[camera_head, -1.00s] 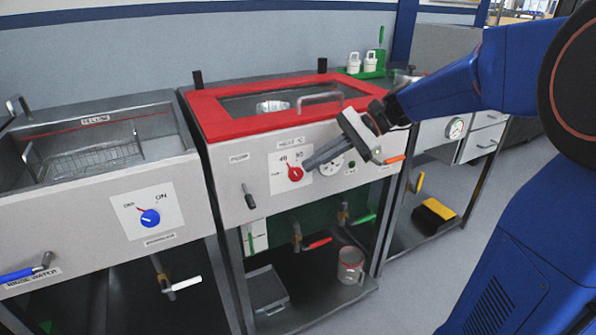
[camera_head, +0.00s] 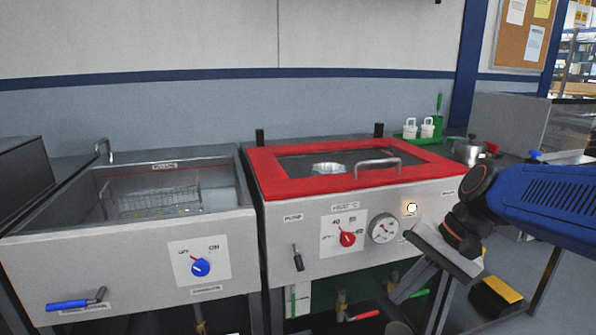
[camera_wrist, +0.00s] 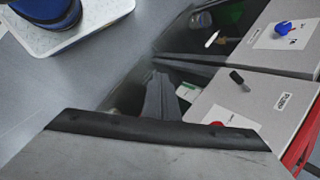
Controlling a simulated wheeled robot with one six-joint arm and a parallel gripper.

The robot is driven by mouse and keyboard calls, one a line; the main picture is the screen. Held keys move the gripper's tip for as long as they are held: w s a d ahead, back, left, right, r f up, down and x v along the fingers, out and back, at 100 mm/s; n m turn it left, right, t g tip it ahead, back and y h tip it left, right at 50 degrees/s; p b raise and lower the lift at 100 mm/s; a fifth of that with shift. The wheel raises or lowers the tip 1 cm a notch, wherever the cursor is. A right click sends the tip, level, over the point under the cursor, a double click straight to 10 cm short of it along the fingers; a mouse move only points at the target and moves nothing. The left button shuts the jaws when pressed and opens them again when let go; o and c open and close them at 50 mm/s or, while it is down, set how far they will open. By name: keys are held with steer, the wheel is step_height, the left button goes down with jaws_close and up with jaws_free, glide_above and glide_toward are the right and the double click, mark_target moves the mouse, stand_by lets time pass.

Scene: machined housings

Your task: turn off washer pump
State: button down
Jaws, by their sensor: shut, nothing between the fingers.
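The washer has a red-framed lid (camera_head: 270,178) and a grey front panel. Its pump switch, a black lever (camera_head: 298,260) under the PUMP label (camera_head: 292,218), points downward at the panel's left. In the wrist view the lever (camera_wrist: 239,79) stands out from the panel near the PUMP label (camera_wrist: 283,102). My gripper (camera_head: 400,292) is right of and below the lever, in front of the panel's lower right, apart from the lever. Its fingers (camera_wrist: 160,95) are together and empty. A lit lamp (camera_head: 411,208) shows on the panel.
A red heat knob (camera_head: 347,239) and round gauge (camera_head: 383,228) lie between lever and gripper. A rinse tank with a blue knob (camera_head: 201,267) and blue-handled tap (camera_head: 68,304) stands left. A red-handled valve (camera_head: 363,315) is below the panel.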

steer(key=s+d+f+n+t+h, duration=0.3)
steer(key=s+d+f+n+h, duration=0.2)
steer(key=s+d+n, duration=0.1)
steer(key=s+d, duration=0.1)
steer(key=s, duration=0.1)
steer(key=shift+s+d+n+t, duration=0.25)
steer(key=shift+s+n+t, duration=0.15)
steer(key=c, duration=2.1)
jaws_free()
steer(key=shift+d+h, duration=0.1)
steer(key=shift+h, duration=0.2)
steer(key=o, duration=0.4)
steer(key=shift+w+r, duration=0.15)
steer(key=shift+r, duration=0.05)
step_height(320, 180, up, 20)
steer(key=n+g+h, duration=0.2)
steer(key=g, duration=0.2)
glide_above(299, 260)
steer(key=a, duration=0.3)
steer(key=d+f, duration=0.1)
steer(key=f, duration=1)
steer(key=d+f, duration=0.1)
steer(key=f, duration=0.5)
steer(key=shift+d, duration=0.35)
